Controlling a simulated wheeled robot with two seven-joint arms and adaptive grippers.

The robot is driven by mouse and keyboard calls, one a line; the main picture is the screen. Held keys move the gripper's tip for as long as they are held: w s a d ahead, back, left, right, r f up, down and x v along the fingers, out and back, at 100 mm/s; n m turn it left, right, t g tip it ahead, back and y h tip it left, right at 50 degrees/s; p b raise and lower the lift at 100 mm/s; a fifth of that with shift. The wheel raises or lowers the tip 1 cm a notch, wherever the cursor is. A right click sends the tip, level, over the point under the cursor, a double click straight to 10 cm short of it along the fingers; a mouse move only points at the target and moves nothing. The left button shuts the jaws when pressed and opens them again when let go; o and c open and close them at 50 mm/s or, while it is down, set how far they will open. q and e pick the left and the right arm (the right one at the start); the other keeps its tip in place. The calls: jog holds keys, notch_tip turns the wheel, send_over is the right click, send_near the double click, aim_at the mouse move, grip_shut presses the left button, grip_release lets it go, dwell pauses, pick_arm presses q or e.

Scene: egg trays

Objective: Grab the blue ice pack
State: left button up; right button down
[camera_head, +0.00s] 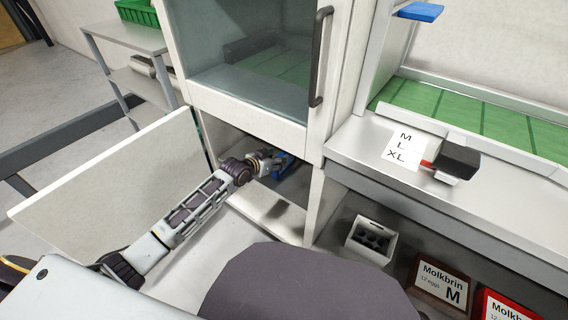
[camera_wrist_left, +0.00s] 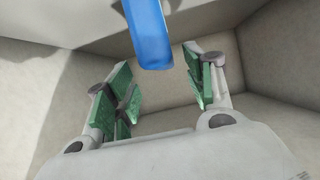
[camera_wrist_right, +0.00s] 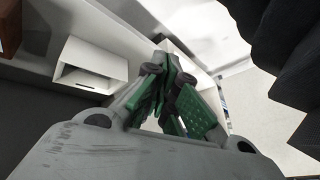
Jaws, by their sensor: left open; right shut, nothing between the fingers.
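A blue ice pack (camera_wrist_left: 148,36) shows in the left wrist view, ahead of my left gripper (camera_wrist_left: 158,92) and between the lines of its two fingers. The gripper is open, with green finger pads apart and nothing held. In the head view my left arm reaches into the lower cabinet compartment, and the blue ice pack (camera_head: 285,168) shows at the left gripper (camera_head: 272,160), partly hidden by it. My right gripper (camera_wrist_right: 168,100) shows in the right wrist view, shut and empty, away from the cabinet interior.
The lower cabinet door (camera_head: 110,175) stands open to the left. A glass upper door (camera_head: 250,60) with a dark handle is above. A white box (camera_head: 371,241) stands right of the cabinet, with Molkbrin egg boxes (camera_head: 442,285) further right. A counter (camera_head: 470,185) holds a size card.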

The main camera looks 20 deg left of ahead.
aim_at(280, 156)
jog(key=shift+r, duration=0.1)
pick_arm(q)
jog(key=shift+w, duration=0.1)
pick_arm(e)
jog(key=shift+w, duration=0.1)
pick_arm(q)
jog(key=shift+w+f, duration=0.1)
jog(key=shift+w, duration=0.05)
jog(key=shift+w+d+f+b, duration=0.1)
jog(key=shift+w+b, duration=0.15)
jog(key=shift+b, duration=0.15)
jog(key=shift+w+d+f+b, duration=0.1)
jog(key=shift+w+f+b, duration=0.2)
jog(key=shift+w+b, duration=0.15)
jog(key=shift+w+d+f+b, duration=0.15)
jog(key=shift+w+f+b, duration=0.15)
jog(key=shift+w, duration=0.2)
jog(key=shift+b+x, duration=0.45)
jog(key=shift+x, duration=0.45)
jog(key=shift+r, duration=0.1)
pick_arm(e)
jog(key=shift+t+y, duration=0.3)
jog(key=shift+t, duration=0.2)
jog(key=f, duration=0.2)
jog(key=a+f, duration=0.1)
jog(key=f, duration=0.2)
jog(key=shift+w, duration=0.2)
pick_arm(q)
jog(key=shift+c, duration=0.3)
